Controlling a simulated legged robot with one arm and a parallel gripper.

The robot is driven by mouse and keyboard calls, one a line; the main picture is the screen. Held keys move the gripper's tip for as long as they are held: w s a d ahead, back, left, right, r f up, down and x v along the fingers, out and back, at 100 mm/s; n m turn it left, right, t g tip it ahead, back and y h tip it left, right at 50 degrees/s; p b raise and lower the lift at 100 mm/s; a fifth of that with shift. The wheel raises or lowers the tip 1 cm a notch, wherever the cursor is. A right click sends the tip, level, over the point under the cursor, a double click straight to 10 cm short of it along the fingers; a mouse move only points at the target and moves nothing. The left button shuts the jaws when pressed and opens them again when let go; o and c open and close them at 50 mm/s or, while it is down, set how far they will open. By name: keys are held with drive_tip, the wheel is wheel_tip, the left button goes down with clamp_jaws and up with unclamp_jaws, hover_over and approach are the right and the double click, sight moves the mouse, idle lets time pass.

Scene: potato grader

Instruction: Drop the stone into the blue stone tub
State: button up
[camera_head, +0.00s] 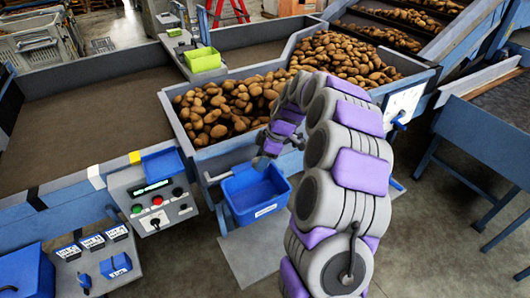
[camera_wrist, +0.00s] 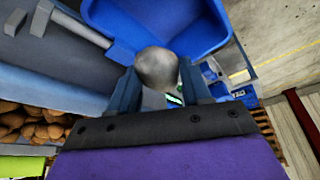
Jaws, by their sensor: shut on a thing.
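The stone (camera_wrist: 157,68) is a rounded grey lump in the wrist view. My gripper (camera_wrist: 160,84) is shut on it, with one finger on each side. The blue stone tub (camera_head: 255,205) hangs at the front of the potato bin in the head view, with a white label on its front. It also shows in the wrist view (camera_wrist: 205,32), behind the stone. In the head view my gripper (camera_head: 264,160) is over the tub's back rim, and the stone is hidden there. The stone's height above the tub is hard to tell.
A bin of potatoes (camera_head: 225,112) lies behind the tub. A control box (camera_head: 152,197) with buttons stands left of the tub, and a small green tub (camera_head: 202,60) sits on the far ledge. Open floor (camera_head: 440,235) lies to the right.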

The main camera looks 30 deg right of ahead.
drive_tip(key=shift+a+f, duration=0.25)
drive_tip(key=shift+a, duration=0.8)
drive_tip(key=o, duration=1.2)
drive_tip(key=d, duration=0.2)
drive_tip(key=shift+d+f, duration=0.15)
drive_tip(key=shift+d, duration=0.15)
drive_tip(key=shift+a, duration=0.9)
drive_tip(key=shift+a+r, duration=0.1)
drive_tip(key=shift+r, duration=0.3)
drive_tip(key=d+f+p+v, duration=0.1)
drive_tip(key=d+p+v, duration=0.15)
drive_tip(key=v, duration=1.45)
drive_tip(key=s+a+r+m+g+h, duration=0.1)
drive_tip(key=s+a+r+m, duration=0.1)
drive_tip(key=s+a, duration=0.7)
drive_tip(key=s+a+r+m+g, duration=0.15)
drive_tip(key=s+a, duration=0.35)
drive_tip(key=a, duration=0.7)
drive_tip(key=s+a+f+m+h, duration=0.1)
drive_tip(key=s+f+m, duration=0.1)
drive_tip(key=s, duration=0.5)
drive_tip(key=s+a+f+m+g+h, duration=0.1)
drive_tip(key=s+f+m, duration=0.1)
drive_tip(key=s, duration=0.6)
drive_tip(key=s+a+f+m+h, duration=0.1)
drive_tip(key=s+f+m, duration=0.2)
drive_tip(key=s, duration=0.4)
drive_tip(key=shift+s+a+f+m+g, duration=0.15)
drive_tip(key=shift+s+m+g, duration=0.1)
drive_tip(key=shift+m, duration=0.6)
